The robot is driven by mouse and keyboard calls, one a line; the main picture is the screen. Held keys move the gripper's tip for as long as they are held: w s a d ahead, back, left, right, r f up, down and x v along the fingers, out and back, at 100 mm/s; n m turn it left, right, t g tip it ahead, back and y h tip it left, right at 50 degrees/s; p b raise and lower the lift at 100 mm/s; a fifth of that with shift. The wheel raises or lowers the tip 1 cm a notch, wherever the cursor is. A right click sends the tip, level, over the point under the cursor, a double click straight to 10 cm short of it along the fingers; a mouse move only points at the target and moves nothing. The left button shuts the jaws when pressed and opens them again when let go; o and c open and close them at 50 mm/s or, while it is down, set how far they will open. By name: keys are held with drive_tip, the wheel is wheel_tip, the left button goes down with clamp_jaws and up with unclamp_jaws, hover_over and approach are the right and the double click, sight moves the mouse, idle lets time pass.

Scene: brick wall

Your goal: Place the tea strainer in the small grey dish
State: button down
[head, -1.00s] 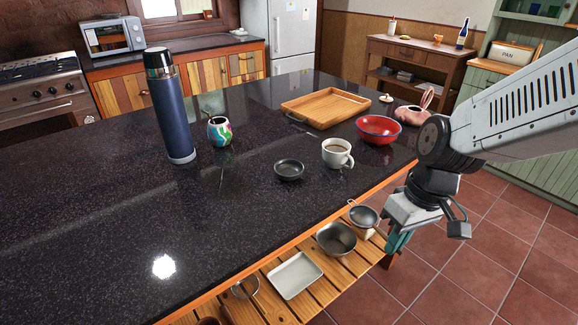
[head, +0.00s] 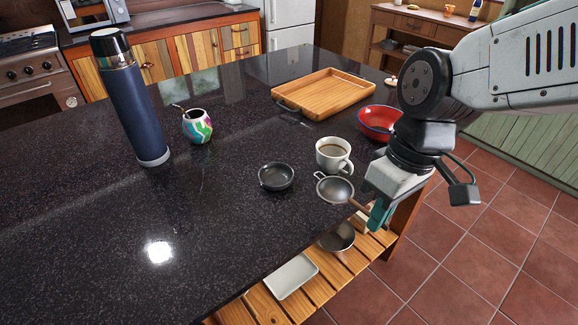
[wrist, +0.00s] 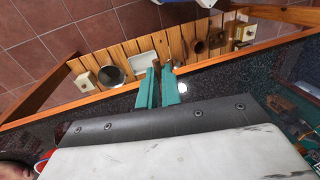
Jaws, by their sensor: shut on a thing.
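The tea strainer (head: 335,190) has a round metal mesh bowl and a brown handle. In the head view its bowl shows over the counter's front edge, right of the small grey dish and in front of the cup. My gripper (head: 379,216) is shut on its handle, with teal fingers that also show in the wrist view (wrist: 158,90). The strainer's bowl is not clearly visible in the wrist view. The small grey dish (head: 276,178) is dark, round, empty and upright on the counter, left of the strainer and apart from it.
A white cup (head: 333,153) of brown drink stands just behind the strainer. A red bowl (head: 377,121), a wooden tray (head: 337,88), a painted gourd (head: 197,127) and a tall blue flask (head: 136,110) stand farther back. The counter (head: 210,215) is clear left of and before the dish.

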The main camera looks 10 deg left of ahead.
drive_tip(key=w+a, duration=0.2)
drive_tip(key=a, duration=0.2)
drive_tip(key=w+a+f, duration=0.1)
drive_tip(key=w+a, duration=0.2)
drive_tip(key=a, duration=0.1)
drive_tip(key=w+a, duration=0.2)
drive_tip(key=a, duration=0.3)
drive_tip(key=shift+w+f, duration=0.2)
drive_tip(key=shift+w, duration=0.15)
drive_tip(key=shift+a, duration=0.15)
drive_tip(key=shift+f, duration=1.75)
drive_tip(key=c, duration=1.8)
unclamp_jaws()
drive_tip(key=shift+f, duration=0.1)
drive_tip(key=shift+o, duration=1.1)
